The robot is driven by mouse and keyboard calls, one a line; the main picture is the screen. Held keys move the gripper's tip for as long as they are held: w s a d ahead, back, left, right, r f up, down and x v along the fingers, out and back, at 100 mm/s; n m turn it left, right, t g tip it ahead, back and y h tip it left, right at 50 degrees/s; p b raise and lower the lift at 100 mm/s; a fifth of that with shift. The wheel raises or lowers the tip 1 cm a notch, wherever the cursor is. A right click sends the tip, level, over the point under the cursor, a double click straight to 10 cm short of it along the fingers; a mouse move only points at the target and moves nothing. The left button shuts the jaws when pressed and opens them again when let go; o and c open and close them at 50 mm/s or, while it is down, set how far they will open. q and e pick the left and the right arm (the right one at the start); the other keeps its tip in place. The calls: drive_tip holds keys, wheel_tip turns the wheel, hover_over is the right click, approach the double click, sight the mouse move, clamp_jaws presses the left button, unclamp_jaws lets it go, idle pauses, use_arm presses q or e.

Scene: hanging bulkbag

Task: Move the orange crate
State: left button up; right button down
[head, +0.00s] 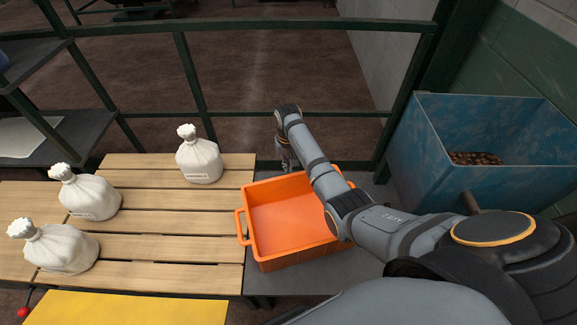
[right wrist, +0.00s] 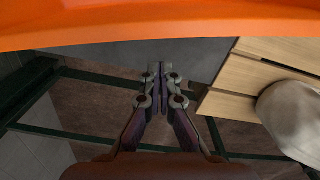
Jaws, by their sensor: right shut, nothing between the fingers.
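The empty orange crate (head: 285,222) sits upright on a dark grey surface in the middle of the head view, just right of the slatted wooden platform. Its left handle sticks out toward the platform. My right arm crosses over the crate's right part and hides some of it. My right gripper (head: 286,160) points down at the crate's far side. It is shut and empty. In the right wrist view, the shut fingers (right wrist: 160,72) show near the middle, and the crate's orange wall (right wrist: 150,24) spans the top edge. I cannot tell whether they touch. My left gripper is not in view.
Several tied white sacks (head: 199,160) stand on the wooden platform (head: 160,225). A blue bin (head: 480,130) with brown contents stands at the right. Dark green railing (head: 290,115) runs behind the crate. A yellow panel (head: 125,308) lies at the near left.

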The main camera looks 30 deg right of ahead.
sight(290, 184)
wheel_tip(290, 184, down, 6)
drive_tip(key=shift+f+b, duration=0.1)
drive_tip(key=shift+b, duration=0.4)
drive_tip(key=s, duration=0.1)
drive_tip(key=s+p, duration=0.2)
drive_tip(key=shift+s+a+r, duration=0.15)
drive_tip(key=shift+a+r, duration=0.1)
drive_tip(key=shift+a, duration=0.15)
drive_tip(key=shift+s+a+p, duration=0.1)
drive_tip(key=shift+s+p, duration=0.2)
drive_tip(key=shift+s, duration=0.05)
drive_tip(key=shift+f, duration=0.1)
